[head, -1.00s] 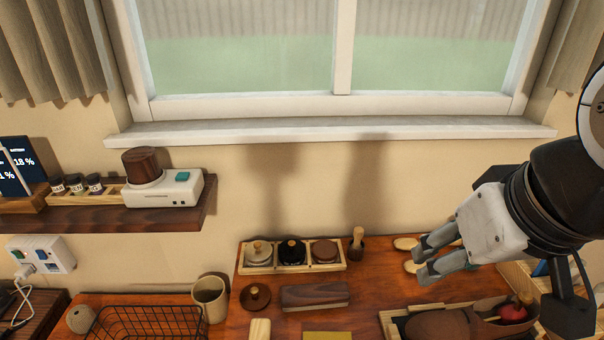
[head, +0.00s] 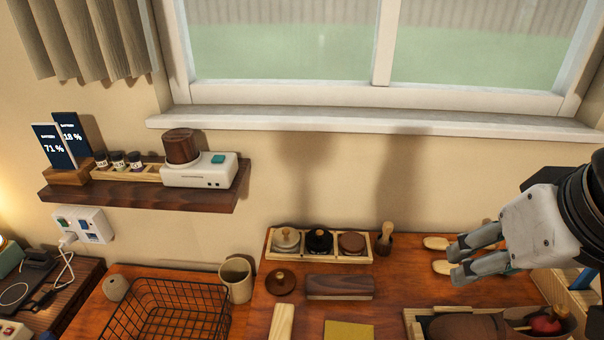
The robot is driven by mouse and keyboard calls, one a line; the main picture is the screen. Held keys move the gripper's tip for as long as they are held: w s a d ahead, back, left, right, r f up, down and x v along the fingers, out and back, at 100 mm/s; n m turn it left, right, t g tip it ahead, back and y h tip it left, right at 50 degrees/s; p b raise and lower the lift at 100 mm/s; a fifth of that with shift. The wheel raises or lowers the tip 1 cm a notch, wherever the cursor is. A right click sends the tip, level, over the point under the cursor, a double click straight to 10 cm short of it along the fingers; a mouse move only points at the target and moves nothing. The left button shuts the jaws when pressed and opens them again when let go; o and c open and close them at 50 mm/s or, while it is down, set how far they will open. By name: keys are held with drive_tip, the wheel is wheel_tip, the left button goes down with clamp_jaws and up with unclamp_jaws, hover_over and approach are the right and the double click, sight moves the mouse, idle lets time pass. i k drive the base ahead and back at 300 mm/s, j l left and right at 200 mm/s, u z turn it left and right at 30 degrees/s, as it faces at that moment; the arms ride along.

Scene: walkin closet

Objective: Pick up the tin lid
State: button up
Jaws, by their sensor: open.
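A round dark brown lid with a small knob (head: 281,283) lies on the wooden desk, left of a long brown block. It looks like a loose lid; I cannot tell its material. Behind it, a light wooden tray (head: 364,258) holds three round tins: one pale with a knob (head: 286,240), one black with a knob (head: 319,242) and one plain brown (head: 352,243). My gripper (head: 454,264) is at the right, well apart from the lid and the tray. Its two fingers point left, are spread and hold nothing.
A wire basket (head: 172,312) and a beige cup (head: 236,279) stand left of the lid. The brown block (head: 340,287) and a brush (head: 385,240) lie between lid and gripper. A shoe tray (head: 411,324) is at front right. A wall shelf (head: 135,195) juts out at left.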

sight(278, 282)
drive_tip(key=j, duration=0.7)
drive_tip(key=k+j, duration=0.1)
drive_tip(key=j, duration=0.6)
